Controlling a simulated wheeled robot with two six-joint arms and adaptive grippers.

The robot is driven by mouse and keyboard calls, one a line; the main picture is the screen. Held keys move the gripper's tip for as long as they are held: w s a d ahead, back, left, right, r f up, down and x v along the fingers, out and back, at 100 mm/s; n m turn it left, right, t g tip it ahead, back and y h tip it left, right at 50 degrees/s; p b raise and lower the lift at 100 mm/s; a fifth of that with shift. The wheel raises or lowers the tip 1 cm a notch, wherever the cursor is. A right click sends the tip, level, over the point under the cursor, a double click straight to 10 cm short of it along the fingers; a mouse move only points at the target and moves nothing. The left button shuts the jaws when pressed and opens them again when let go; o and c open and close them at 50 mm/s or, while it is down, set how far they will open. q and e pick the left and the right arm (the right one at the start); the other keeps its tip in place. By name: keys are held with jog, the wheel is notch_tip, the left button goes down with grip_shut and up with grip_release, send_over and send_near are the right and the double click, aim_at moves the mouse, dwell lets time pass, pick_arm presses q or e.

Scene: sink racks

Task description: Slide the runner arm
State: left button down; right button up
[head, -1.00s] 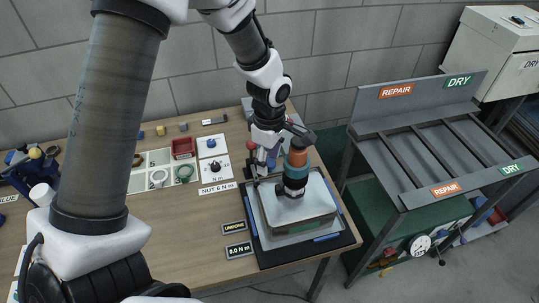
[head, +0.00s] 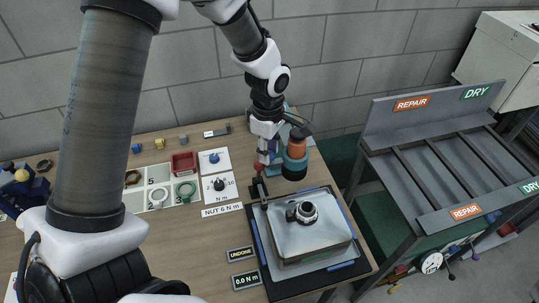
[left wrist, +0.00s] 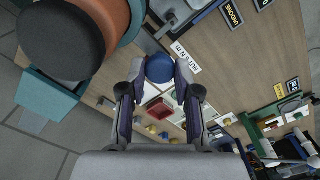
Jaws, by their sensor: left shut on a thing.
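The nut runner (head: 297,148), a cylinder with an orange body, teal band and dark end, hangs at the back edge of the work mat, behind the sink. It looms large at the upper left of the left wrist view (left wrist: 105,18). My left gripper (left wrist: 158,80) is shut on a round blue knob (left wrist: 160,68), presumably the runner arm's handle. In the head view the gripper is at the back, left of the runner; its fingers are partly hidden. The grey sink (head: 310,240) lies on the mat with a dark round drain fitting (head: 305,211) uncovered. My right gripper is not in view.
A grey rack (head: 435,180) with REPAIR and DRY signs stands right of the table. A red bin (head: 184,163), white parts tray (head: 160,171) and NUT 6 N m card (head: 221,210) lie left of the mat. Signs read UNDONE (head: 239,254) and 0.0 N m (head: 246,280).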

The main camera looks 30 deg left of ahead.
pick_arm(q)
jog(key=shift+w+a+f, duration=0.15)
jog(key=shift+w+a, duration=0.3)
jog(key=shift+a, duration=0.15)
jog(key=shift+w+a+f, duration=0.15)
jog(key=shift+w+a, duration=0.3)
jog(key=shift+a, duration=0.15)
jog(key=shift+w+r, duration=0.25)
jog(key=shift+r, duration=0.05)
jog(key=c, duration=0.8)
grip_release()
jog(key=shift+a, duration=0.2)
notch_tip(320, 180, up, 12)
jog(key=shift+f, duration=0.1)
